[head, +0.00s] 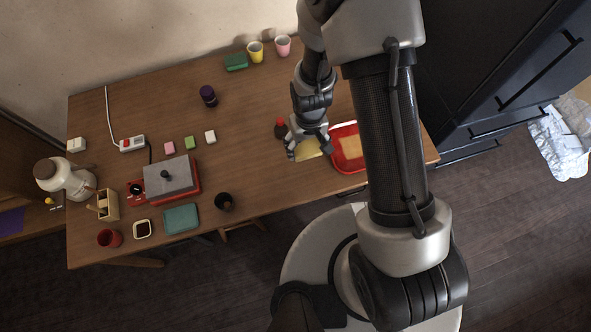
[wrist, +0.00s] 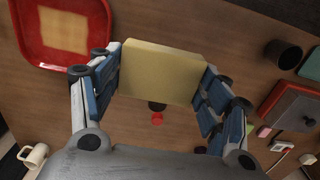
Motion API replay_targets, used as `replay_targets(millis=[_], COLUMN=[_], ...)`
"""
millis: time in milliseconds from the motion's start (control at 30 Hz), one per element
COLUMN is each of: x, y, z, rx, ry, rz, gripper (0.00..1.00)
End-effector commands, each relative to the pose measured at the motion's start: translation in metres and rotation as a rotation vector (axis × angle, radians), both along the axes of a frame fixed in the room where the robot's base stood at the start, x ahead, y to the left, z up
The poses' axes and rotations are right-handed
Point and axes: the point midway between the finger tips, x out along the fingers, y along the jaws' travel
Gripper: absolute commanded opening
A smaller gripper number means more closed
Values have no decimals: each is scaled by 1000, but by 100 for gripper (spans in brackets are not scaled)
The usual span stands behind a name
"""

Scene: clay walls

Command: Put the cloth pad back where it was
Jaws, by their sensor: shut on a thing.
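The cloth pad is a pale yellow, thick square (wrist: 160,72) held between the two blue-padded fingers of my gripper (wrist: 158,85) in the wrist view. In the head view the pad (head: 309,149) shows below my gripper (head: 307,142), over the table just left of the red tray. My gripper is shut on the pad's two opposite sides. The gap between pad and table cannot be judged exactly. The red tray (head: 338,165) has a flat tan square on its floor, and my arm hides its right part. The tray (wrist: 30,52) is at the upper left in the wrist view.
A small dark and red object (head: 280,127) stands just left of my gripper. A dark cup (head: 224,201) and a teal block (head: 181,218) are near the front edge. A grey and red device (head: 170,178) stands at left. The table's middle is clear.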

Motion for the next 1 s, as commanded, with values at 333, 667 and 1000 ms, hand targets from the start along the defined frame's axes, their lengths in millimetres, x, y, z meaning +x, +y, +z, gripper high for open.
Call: replay_targets(millis=[333, 667, 1000], x=[-7, -5, -5], y=[6, 6, 6], z=[-50, -134, -154], rx=[-2, 0, 0], ry=[7, 0, 0], rz=[-3, -4, -3], gripper=[48, 48, 48])
